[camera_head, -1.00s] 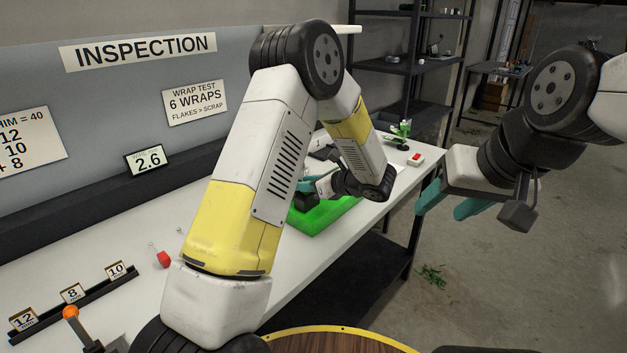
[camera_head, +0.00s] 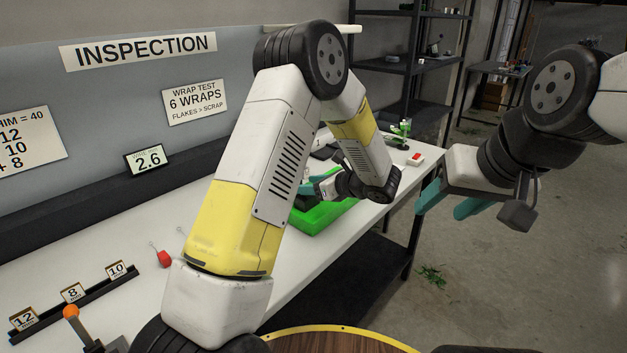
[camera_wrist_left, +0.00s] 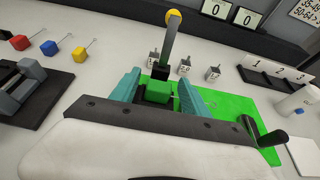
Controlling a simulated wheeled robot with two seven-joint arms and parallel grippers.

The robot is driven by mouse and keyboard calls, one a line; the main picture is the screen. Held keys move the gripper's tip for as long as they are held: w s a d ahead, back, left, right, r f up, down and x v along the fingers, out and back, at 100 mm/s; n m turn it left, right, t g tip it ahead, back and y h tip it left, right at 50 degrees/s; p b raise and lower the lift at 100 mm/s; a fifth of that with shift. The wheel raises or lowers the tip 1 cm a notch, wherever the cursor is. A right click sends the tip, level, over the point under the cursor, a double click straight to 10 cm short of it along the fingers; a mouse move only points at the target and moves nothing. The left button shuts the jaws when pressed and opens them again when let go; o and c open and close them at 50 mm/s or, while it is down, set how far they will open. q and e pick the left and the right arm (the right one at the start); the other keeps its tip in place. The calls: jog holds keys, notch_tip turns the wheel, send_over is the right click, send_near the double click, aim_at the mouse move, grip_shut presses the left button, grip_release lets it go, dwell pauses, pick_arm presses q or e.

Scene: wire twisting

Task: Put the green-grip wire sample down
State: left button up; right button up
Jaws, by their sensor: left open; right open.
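My left gripper (camera_head: 312,188) is low over the bright green plate (camera_head: 325,217) on the bench, partly hidden by my left arm. In the left wrist view, its teal fingers (camera_wrist_left: 158,84) are spread on either side of a small green block (camera_wrist_left: 158,93), which looks like the green grip of the wire sample. Gaps show beside the block. Its wire cannot be made out. My right gripper (camera_head: 455,203) is open and empty, out past the bench's right edge.
Small tagged blocks (camera_wrist_left: 184,65) stand behind the plate. A black crank handle (camera_wrist_left: 272,138), white bottle (camera_wrist_left: 297,101) and numbered rack (camera_wrist_left: 277,72) are right.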

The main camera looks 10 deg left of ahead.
pick_arm(q)
jog(key=v, duration=1)
jog(key=s+a+r+n+g+h, duration=0.3)
jog(key=s+a+r+n, duration=0.1)
jog(key=s+a+n, duration=0.25)
jog(key=s+a+r+n+g+h, duration=0.2)
jog(key=s+a+r+n+g, duration=0.1)
jog(key=s+a+n, duration=0.4)
jog(key=s+d+r+n+t+h, duration=0.2)
jog(key=s+r+n+h, duration=0.1)
jog(key=s+n+h, duration=0.1)
jog(key=s+d+r+n+t+h, duration=0.1)
jog(key=s+r+n+t+h, duration=0.1)
jog(key=s+n, duration=0.4)
jog(key=s+r+h, duration=0.1)
jog(key=s+h, duration=0.1)
jog(key=shift+s+d+r+n+t, duration=0.15)
jog(key=shift+s+d+n+t, duration=0.1)
jog(key=shift+d+n+t, duration=0.1)
